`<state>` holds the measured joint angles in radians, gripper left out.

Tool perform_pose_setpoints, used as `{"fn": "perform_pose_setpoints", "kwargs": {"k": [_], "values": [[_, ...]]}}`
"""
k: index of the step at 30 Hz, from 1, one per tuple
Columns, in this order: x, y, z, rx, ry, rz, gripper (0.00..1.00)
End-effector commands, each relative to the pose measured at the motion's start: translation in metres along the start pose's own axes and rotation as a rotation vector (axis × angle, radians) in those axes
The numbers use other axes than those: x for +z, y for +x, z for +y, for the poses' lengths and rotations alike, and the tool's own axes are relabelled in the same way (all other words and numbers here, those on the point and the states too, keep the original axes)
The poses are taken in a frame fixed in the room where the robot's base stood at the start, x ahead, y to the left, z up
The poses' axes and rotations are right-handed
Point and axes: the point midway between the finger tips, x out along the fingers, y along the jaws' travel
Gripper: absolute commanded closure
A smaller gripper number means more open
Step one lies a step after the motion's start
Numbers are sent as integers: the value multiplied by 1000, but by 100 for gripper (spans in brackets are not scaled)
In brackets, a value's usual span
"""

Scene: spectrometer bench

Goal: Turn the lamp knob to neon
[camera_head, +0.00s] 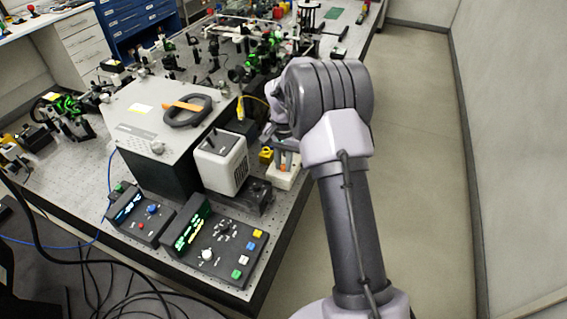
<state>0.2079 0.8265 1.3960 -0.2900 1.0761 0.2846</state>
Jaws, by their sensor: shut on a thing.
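My gripper (284,153) points down at the right edge of the bench, largely hidden behind my own wrist and arm. It is shut on the lamp knob at the top of a small white box (283,182). Only a small orange piece shows at the fingertips. The knob's pointer and any lamp labels are hidden or too small to read, so I cannot tell which lamp it points to.
Left of the gripper stands a white-fronted lamp housing (222,160), beside a large grey instrument box (140,125). Two control panels, one with a green display (190,228), lie at the front edge. The bench (285,225) ends right of the white box; open floor (420,150) lies beyond.

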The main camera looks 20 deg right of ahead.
Motion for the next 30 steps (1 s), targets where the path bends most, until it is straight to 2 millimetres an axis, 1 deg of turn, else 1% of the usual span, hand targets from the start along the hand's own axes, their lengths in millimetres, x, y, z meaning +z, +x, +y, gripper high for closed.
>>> {"fn": "perform_pose_setpoints", "kwargs": {"k": [9,23,24,25,27,30], "values": [[0,-1,0,-1,84,1,100],[0,-1,0,-1,94,2,100],[0,-1,0,-1,94,2,75],[0,-1,0,-1,94,2,69],[0,-1,0,-1,94,1,59],[0,0,0,-1,94,1,59]]}}
